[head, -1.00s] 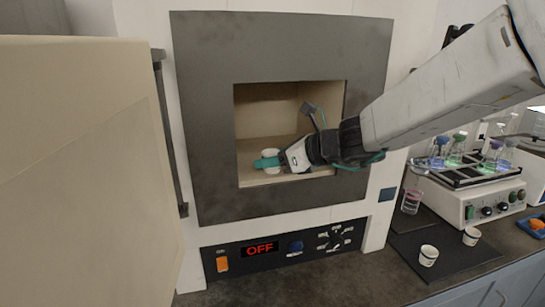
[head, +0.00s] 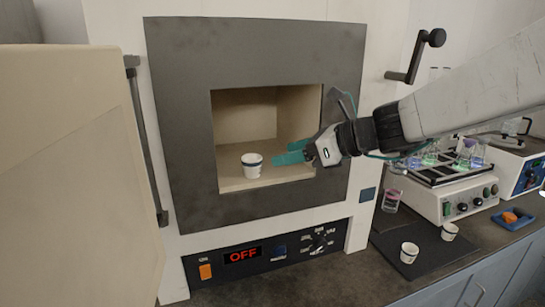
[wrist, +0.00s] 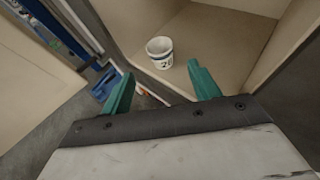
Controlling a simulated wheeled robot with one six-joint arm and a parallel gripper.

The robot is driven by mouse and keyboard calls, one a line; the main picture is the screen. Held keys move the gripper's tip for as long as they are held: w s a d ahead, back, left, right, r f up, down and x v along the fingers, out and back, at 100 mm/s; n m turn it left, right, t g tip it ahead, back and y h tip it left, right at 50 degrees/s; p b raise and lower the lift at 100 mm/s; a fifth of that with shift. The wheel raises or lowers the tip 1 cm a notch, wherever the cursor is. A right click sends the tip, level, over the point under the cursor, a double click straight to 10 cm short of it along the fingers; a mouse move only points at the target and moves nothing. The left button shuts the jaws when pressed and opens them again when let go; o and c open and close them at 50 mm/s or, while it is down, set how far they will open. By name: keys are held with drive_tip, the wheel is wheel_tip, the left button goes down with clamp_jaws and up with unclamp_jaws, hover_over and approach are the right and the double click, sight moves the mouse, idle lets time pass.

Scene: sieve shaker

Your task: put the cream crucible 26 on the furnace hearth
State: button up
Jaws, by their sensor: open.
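My gripper (head: 290,154) is at the chamber mouth, right of the crucible. Its two green fingers are open and empty, and they also show in the wrist view (wrist: 160,88).
The furnace door (head: 70,170) stands open at the left. The panel display (head: 243,256) reads OFF. Two more crucibles (head: 409,252) stand on a dark mat on the bench at the right. A shaker with flasks (head: 455,195) is behind them.

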drive_tip(key=s+d+f+n+g+h, duration=0.2)
drive_tip(key=s+d+n, duration=0.1)
drive_tip(key=s+n, duration=0.45)
drive_tip(key=s+d+f+n+g+h, duration=0.2)
drive_tip(key=s+d+f+n, duration=0.15)
drive_tip(key=s+n, duration=0.4)
drive_tip(key=s+d+f+n+g+h, duration=0.1)
drive_tip(key=s+d+f+n+h, duration=0.2)
drive_tip(key=s+d+n+h, duration=0.4)
drive_tip(key=s+d+n, duration=0.1)
drive_tip(key=s+d, duration=0.4)
drive_tip(key=d, duration=0.1)
drive_tip(key=shift+f+n+h, duration=0.3)
drive_tip(key=shift+n+h, duration=0.1)
drive_tip(key=shift+s+a, duration=0.1)
drive_tip(key=shift+c, duration=0.3)
